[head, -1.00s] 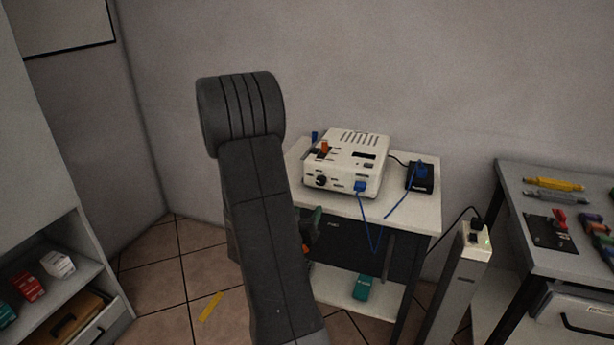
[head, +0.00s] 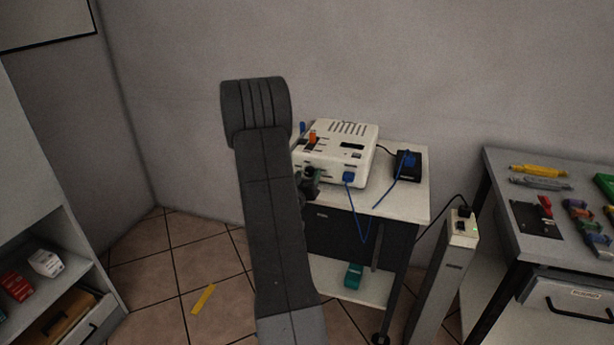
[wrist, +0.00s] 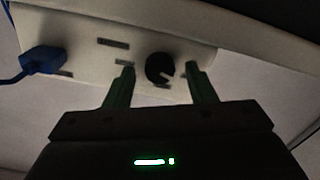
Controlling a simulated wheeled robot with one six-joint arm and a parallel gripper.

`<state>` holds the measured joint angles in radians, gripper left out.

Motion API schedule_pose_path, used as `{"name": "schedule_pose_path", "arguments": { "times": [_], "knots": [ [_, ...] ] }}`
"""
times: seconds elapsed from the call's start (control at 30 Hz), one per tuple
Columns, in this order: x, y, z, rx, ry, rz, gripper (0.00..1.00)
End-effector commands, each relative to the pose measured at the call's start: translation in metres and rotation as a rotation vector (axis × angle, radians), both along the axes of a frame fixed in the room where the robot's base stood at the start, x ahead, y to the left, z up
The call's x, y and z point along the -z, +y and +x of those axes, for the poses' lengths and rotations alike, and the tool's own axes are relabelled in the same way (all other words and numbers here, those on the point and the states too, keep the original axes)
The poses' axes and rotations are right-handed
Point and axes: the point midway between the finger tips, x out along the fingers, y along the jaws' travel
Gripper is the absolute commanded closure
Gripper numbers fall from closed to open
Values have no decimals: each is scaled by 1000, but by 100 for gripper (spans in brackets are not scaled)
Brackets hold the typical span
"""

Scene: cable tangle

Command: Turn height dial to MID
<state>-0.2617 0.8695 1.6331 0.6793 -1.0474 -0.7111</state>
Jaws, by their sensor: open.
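The height dial (wrist: 160,68) is a round black knob with a pale pointer mark on the front face of a white box-shaped device (head: 356,176). In the wrist view the dial sits between the two fingertips of my gripper (wrist: 160,70), one finger on each side, with gaps showing on both sides. My gripper is open. In the head view my gripper (head: 312,180) is at the front left of the device, partly behind my arm, and the dial cannot be made out there. The small labels around the dial are too blurred to read.
A blue plug (wrist: 42,60) with a blue cable sits in the device's front face. An orange switch (head: 312,137) stands on its top. A black box (head: 407,165) lies to its right on the white cart top (head: 412,204). A grey post (head: 446,265) stands right of the cart.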

Motion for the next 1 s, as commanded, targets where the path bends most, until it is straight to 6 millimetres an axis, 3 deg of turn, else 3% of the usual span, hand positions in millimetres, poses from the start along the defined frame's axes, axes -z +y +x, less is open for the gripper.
{"name": "schedule_pose_path", "arguments": {
  "times": [0.37,0.5,0.6,1.0],
  "knots": [
    [0,-2,5,0,1,-1,52],
    [0,-2,5,0,1,-1,79],
    [0,-2,5,0,1,-1,94],
    [4,-2,5,0,-25,74,94]
  ]
}}
